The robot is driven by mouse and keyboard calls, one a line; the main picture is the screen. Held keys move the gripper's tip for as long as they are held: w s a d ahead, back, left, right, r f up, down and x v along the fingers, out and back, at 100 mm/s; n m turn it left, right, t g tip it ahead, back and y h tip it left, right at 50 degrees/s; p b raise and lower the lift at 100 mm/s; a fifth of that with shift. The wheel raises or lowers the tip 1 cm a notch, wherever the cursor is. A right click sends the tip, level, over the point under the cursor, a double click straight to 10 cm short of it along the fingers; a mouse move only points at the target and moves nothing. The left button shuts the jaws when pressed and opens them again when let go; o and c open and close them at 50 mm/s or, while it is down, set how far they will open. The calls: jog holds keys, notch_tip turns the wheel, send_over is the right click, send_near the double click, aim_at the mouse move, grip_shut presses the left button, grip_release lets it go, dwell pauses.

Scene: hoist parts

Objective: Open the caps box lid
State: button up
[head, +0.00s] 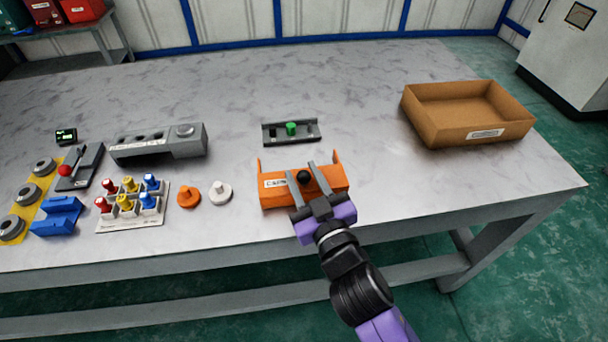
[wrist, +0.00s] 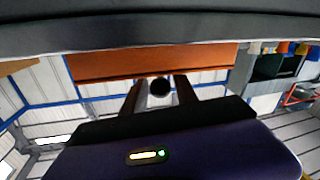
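The orange caps box (head: 277,198) stands near the front edge of the table in the head view, with a white label on its front. Its lid carries a round black knob (head: 303,176). My gripper (head: 301,174) is at the box from the front, with its two grey fingers on either side of the knob and apart. In the wrist view the knob (wrist: 160,86) shows between the fingers, below the orange face of the box (wrist: 150,63). I cannot tell whether the fingers touch the knob. The inside of the box is not visible.
A grey holder with a green piece (head: 291,129) stands behind the box. An open cardboard tray (head: 425,122) is at the back right. Orange (head: 189,194) and white (head: 220,192) round parts and a rack of coloured pieces (head: 118,222) lie to the left. The table right of the box is clear.

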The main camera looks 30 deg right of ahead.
grip_shut()
dwell(1.4)
